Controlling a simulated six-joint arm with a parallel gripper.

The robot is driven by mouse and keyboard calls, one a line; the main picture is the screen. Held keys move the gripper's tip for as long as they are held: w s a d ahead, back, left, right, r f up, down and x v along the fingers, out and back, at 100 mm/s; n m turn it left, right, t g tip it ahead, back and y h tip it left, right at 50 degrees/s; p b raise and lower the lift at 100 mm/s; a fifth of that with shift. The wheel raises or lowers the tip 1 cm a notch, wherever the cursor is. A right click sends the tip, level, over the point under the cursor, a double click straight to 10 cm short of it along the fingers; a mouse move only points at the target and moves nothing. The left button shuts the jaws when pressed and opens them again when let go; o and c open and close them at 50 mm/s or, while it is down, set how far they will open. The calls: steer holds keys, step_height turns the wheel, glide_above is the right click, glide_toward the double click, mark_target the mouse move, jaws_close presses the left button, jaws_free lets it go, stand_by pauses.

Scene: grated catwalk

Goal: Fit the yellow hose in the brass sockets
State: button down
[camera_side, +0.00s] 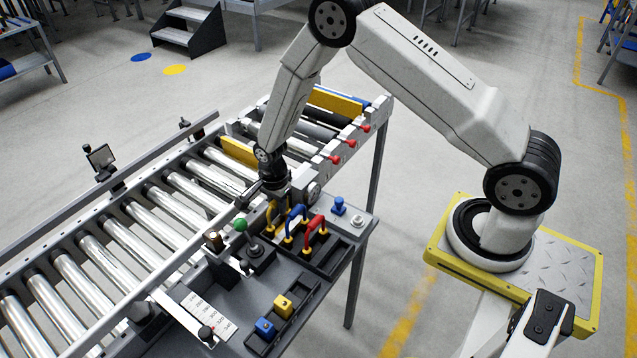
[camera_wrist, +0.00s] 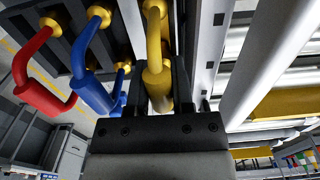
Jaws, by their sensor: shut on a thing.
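The yellow hose (camera_side: 269,214) is a short bent piece at the left of the hose row. My gripper (camera_side: 272,194) points down over it and is shut on it. In the wrist view, the yellow hose (camera_wrist: 158,88) lies between my gripper's fingers (camera_wrist: 158,98). Brass sockets (camera_wrist: 154,8) show at its ends, but I cannot tell whether both ends are fully seated. The blue hose (camera_side: 296,213) and red hose (camera_side: 316,225) stand to its right, with brass at their ends. My gripper partly hides the yellow hose in the side view.
A roller conveyor (camera_side: 130,235) runs along the left of the panel. A green knob (camera_side: 240,224) and a joystick (camera_side: 254,248) stand close by at the left front. A blue button (camera_side: 338,205) is to the right. Blue and yellow blocks (camera_side: 283,305) sit in a front tray.

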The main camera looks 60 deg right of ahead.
stand_by(0.3)
jaws_free()
stand_by(0.4)
steer(key=shift+r, duration=0.1)
steer(key=shift+r, duration=3.85)
steer(key=shift+r, duration=0.1)
